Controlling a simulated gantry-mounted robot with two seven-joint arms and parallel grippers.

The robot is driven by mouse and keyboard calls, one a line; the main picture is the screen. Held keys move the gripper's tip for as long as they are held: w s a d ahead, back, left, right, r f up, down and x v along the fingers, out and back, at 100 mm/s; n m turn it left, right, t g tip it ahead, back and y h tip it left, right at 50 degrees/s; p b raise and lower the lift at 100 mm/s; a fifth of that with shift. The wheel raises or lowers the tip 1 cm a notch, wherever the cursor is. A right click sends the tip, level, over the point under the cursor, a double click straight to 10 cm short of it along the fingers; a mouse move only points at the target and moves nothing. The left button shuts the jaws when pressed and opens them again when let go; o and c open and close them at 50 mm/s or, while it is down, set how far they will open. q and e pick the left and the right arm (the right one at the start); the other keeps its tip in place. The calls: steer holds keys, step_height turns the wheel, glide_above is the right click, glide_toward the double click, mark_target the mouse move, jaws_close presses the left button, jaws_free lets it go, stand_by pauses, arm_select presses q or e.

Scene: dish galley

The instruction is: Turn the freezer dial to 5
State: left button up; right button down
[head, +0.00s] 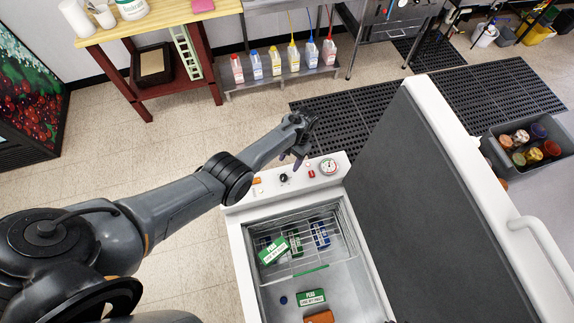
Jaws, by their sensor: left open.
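The white chest freezer (237,240) stands open, with its control strip along its far edge. A small black dial (284,178) is on that strip; its setting is too small to read. A round white gauge (328,167) and a small red switch (311,174) are to its right. My left gripper (301,150) is open and empty, just beyond and above the strip near the dial. It appears apart from the dial. My right gripper is out of view.
The grey-lined lid (430,200) stands raised on the right. Inside, a wire basket (293,225) holds green and blue boxes, with a pea box (311,299) below. A grey bin of jars (525,143) is farther right. Floor left of the freezer is clear.

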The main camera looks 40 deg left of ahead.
arm_select(q)
steer(key=shift+p+v, duration=0.35)
steer(key=shift+v, duration=1.05)
steer(key=shift+f, duration=0.1)
steer(key=s+t, duration=0.1)
steer(key=s, duration=0.1)
steer(key=s+f, duration=0.1)
steer(key=s+f+t+y, duration=0.1)
steer(key=s, duration=0.1)
steer(key=shift+s+t, duration=0.3)
steer(key=shift+s, duration=0.05)
steer(key=s+d+r+m+t, duration=0.1)
steer(key=s+d+r, duration=0.3)
steer(key=s+r, duration=0.5)
steer(key=s+d+r+t+h, duration=0.1)
steer(key=s+d+r+t, duration=0.3)
steer(key=s+r, duration=0.5)
steer(key=shift+s+d+m, duration=0.3)
steer(key=shift+s+m, duration=0.1)
steer(key=shift+s, duration=0.7)
